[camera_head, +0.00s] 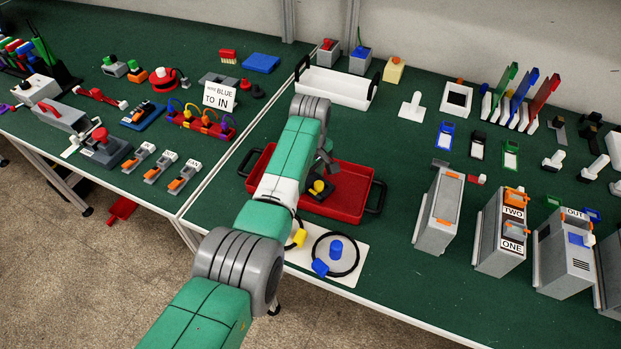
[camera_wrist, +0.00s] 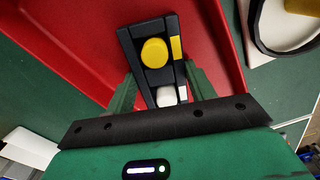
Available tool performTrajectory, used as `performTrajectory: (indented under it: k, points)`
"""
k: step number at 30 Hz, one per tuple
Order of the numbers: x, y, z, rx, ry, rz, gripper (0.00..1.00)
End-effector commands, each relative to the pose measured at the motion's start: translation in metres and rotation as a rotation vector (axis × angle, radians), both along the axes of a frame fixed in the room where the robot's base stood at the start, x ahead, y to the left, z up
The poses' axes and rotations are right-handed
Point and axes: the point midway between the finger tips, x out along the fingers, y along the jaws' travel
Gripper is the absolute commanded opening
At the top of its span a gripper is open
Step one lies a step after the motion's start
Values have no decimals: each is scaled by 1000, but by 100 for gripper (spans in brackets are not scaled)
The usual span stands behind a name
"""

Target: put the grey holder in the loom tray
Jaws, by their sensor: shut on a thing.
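A dark grey holder (camera_wrist: 157,75) with a round yellow button, a white knob, and a yellow and a white patch is between my fingers in the wrist view. My gripper (camera_wrist: 160,88) is shut on it. The holder also shows in the head view (camera_head: 319,190), mostly by its yellow top. It is over the inside of a red tray (camera_head: 345,190) with black handles; I cannot tell whether it touches the tray floor. My gripper (camera_head: 324,171) is partly hidden by my arm in the head view. Which tray is the loom tray is not marked.
A white board (camera_head: 345,277) with blue and yellow plugs on black cable loops lies in front of the red tray. A white tray (camera_head: 335,86) with black handles stands behind. Grey units (camera_head: 438,212) stand at right. Several coloured parts sit on the left table.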

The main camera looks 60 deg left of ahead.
Motion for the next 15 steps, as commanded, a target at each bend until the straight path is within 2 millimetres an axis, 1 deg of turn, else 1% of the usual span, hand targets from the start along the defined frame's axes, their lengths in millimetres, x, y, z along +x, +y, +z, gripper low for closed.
performTrajectory:
  k: [4, 7, 8, 9, 11, 15]
  points:
    - [0, 0, 2, 0, -1, 0, 22]
    - [0, 0, -2, 0, -1, 0, 22]
    - [0, 0, -2, 0, 0, 0, 56]
    - [0, 0, -1, 0, 0, 0, 64]
    - [0, 0, -1, 0, 0, 0, 76]
    - [0, 0, -1, 0, 0, -1, 76]
